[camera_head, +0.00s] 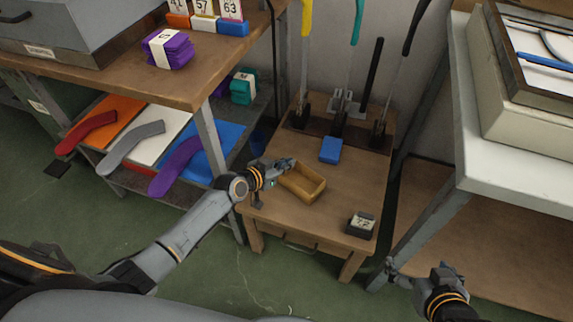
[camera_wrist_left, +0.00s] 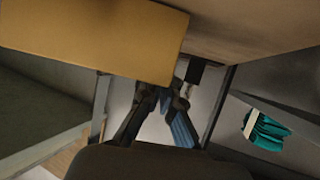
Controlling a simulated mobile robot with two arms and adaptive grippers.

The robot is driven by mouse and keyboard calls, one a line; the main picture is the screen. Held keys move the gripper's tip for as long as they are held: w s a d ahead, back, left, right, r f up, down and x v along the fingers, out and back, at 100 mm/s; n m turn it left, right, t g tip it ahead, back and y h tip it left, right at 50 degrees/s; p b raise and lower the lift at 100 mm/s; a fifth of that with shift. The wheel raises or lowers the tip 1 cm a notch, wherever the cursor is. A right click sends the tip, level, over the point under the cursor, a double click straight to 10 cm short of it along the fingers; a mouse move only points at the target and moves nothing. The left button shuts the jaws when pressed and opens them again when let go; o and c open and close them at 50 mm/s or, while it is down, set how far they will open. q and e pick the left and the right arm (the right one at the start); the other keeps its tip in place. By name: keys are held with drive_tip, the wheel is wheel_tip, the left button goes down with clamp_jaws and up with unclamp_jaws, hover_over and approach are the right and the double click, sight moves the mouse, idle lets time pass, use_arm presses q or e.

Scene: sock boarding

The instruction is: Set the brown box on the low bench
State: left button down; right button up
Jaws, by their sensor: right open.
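My left gripper (camera_head: 287,165) is at the box's left rear edge. In the left wrist view, one wall of the brown box (camera_wrist_left: 90,40) fills the upper left and partly hides the fingertips, so their hold is unclear. My right gripper (camera_head: 422,275) is open and empty, low at the right, away from the bench.
A blue block (camera_head: 330,150) and upright-handled tools (camera_head: 338,115) stand at the bench's back. A shelf unit (camera_head: 205,80) is at left; a white-topped table (camera_head: 510,160) is at right.

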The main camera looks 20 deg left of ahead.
drive_tip(key=shift+w, duration=0.15)
use_arm(q)
drive_tip(key=shift+f, duration=0.1)
drive_tip(key=c, duration=1.5)
unclamp_jaws()
use_arm(e)
drive_tip(key=shift+w+a+r, duration=0.15)
drive_tip(key=shift+w+r, duration=0.05)
drive_tip(key=shift+r, duration=0.05)
